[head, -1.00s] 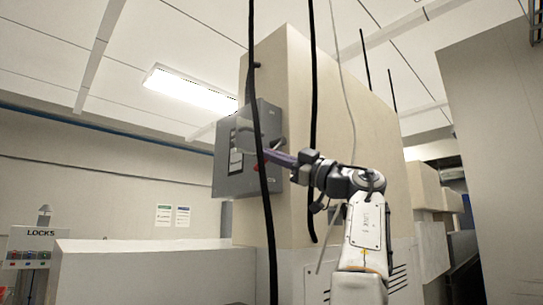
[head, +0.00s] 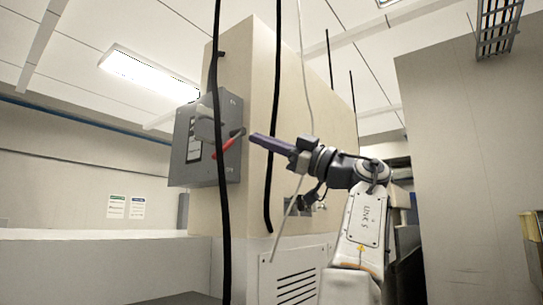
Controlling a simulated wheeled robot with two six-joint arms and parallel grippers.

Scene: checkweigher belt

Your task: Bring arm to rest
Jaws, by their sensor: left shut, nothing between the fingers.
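My left gripper (head: 254,137), with slim purple-grey fingers, is shut and empty. It points left from my arm, which rises from the lower right of the head view. Its tip appears just right of the edge of a grey wall box (head: 184,155), in front of the beige column. A red handle (head: 224,149) slants on the box's front, left of the fingertips, with a visible gap between them. A paler cover-like part (head: 208,127) sits above the handle. My right gripper is not in view.
Black cables (head: 222,215) hang in front of the box and column (head: 270,90). A thin pale cord runs down near my gripper. A vented panel (head: 297,270) is below. A large pale wall block (head: 450,170) stands at right, with a low white wall (head: 100,265) at left.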

